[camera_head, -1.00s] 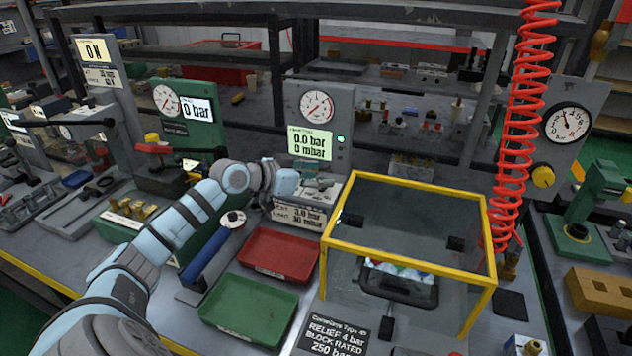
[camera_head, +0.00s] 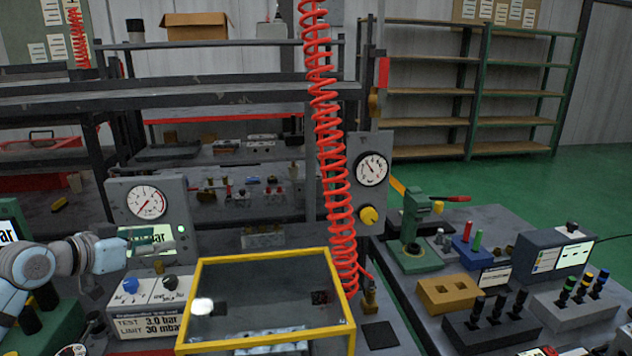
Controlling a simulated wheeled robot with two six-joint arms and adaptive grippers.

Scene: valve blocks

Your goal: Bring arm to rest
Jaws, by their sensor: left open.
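My left arm (camera_head: 45,265), pale blue and grey, comes in from the left edge. My left gripper (camera_head: 158,239) points right and is open, with nothing seen between its fingers. It is in front of the lower part of the grey gauge panel (camera_head: 117,190) and covers part of its lit display. Below it stands the white test box (camera_head: 150,305) with a blue knob and a dark knob, marked 3.0 bar and 30 mbar. I cannot tell the gap between gripper and panel. My right arm and gripper are not in view.
A yellow-framed clear guard (camera_head: 272,254) stands right of the test box. A red coiled hose (camera_head: 330,130) hangs behind it, beside a second gauge panel (camera_head: 375,140). The right bench holds a green press (camera_head: 412,230), a tan block (camera_head: 450,294) and valve blocks.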

